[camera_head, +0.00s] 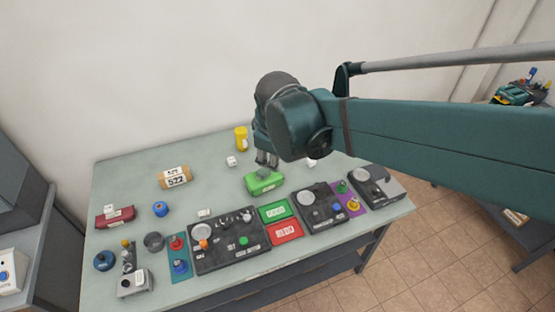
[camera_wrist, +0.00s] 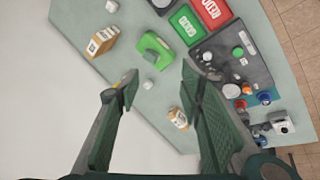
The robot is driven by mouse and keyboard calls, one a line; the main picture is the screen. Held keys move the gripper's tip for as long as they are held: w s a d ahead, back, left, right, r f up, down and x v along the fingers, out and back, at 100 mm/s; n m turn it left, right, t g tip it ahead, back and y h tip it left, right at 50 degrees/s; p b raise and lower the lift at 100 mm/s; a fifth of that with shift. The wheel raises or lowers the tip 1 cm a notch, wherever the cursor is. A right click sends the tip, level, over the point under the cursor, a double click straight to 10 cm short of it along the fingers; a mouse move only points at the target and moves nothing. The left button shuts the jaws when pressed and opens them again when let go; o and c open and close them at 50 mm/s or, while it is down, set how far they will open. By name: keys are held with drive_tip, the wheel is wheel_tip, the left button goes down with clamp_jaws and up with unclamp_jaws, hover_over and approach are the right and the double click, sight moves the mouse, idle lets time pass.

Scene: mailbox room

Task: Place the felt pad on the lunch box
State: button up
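A green box (camera_head: 265,186), which looks like the lunch box, stands near the middle of the table; it also shows in the wrist view (camera_wrist: 157,42). My gripper (camera_head: 267,160) is above and just behind the green box. In the wrist view its two fingers (camera_wrist: 160,78) are wide apart with nothing held between them.
A yellow mug-like object (camera_head: 241,139) and a white cube (camera_head: 231,161) stand behind the box.

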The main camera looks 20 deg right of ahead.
drive_tip(key=s+r+m+t+y, duration=0.1)
drive_tip(key=s+m+t, duration=0.1)
drive_tip(key=s+m, duration=0.7)
drive_tip(key=shift+s+a+r, duration=0.15)
drive_tip(key=shift+s+r, duration=0.25)
drive_tip(key=shift+s, duration=1.1)
